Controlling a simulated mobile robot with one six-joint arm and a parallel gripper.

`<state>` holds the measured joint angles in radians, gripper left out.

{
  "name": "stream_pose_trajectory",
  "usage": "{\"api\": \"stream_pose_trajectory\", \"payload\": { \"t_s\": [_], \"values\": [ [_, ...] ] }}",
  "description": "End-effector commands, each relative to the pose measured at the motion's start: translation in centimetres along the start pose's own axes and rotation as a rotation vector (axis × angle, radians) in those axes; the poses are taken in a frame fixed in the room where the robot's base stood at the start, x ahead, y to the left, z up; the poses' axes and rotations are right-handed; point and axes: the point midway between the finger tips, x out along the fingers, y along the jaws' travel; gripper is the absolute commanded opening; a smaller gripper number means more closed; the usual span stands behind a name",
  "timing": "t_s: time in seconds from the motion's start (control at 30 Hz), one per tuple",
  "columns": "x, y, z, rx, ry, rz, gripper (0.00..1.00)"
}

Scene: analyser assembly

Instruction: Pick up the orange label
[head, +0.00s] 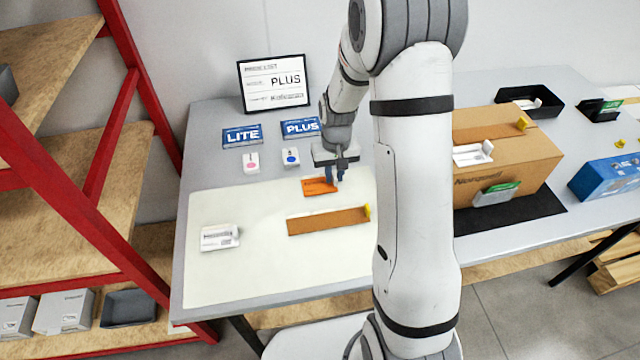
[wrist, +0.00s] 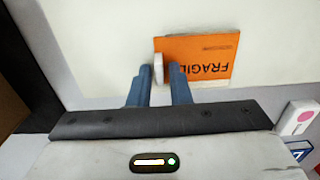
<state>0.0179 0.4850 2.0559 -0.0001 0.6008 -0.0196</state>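The orange label (head: 318,188) lies flat on the pale mat of the table in the head view. In the wrist view the orange label (wrist: 208,62) shows "FRAGILE" upside down, with a small white tab (wrist: 158,66) at its left edge. My gripper (head: 334,177) is low over the label's right end. In the wrist view the two blue fingers of my gripper (wrist: 161,72) stand apart, one on each side of the tab. A narrow gap shows beside the tab, so the fingers look open around it. The fingers' contact with the mat is hidden.
A brown strip with a yellow tab (head: 328,221) lies just in front, and a white label (head: 220,237) lies to the left. Pink-marked (head: 251,161) and blue-marked (head: 290,156) white pieces stand behind. A cardboard box (head: 505,160) is on the right. The mat's front left is clear.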

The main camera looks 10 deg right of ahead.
Motion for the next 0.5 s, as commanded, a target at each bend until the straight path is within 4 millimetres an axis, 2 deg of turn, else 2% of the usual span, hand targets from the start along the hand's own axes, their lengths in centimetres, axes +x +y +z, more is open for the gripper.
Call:
{"api": "stream_pose_trajectory", "payload": {
  "t_s": [0.03, 0.2, 0.5],
  "values": [
    [-0.01, 0.01, 0.00, 0.000, 0.000, 0.000, 0.13],
    [-0.02, 0.03, 0.00, 0.001, 0.000, 0.000, 0.00],
    [-0.02, 0.06, -0.01, 0.001, 0.000, 0.000, 0.00]
  ]
}}
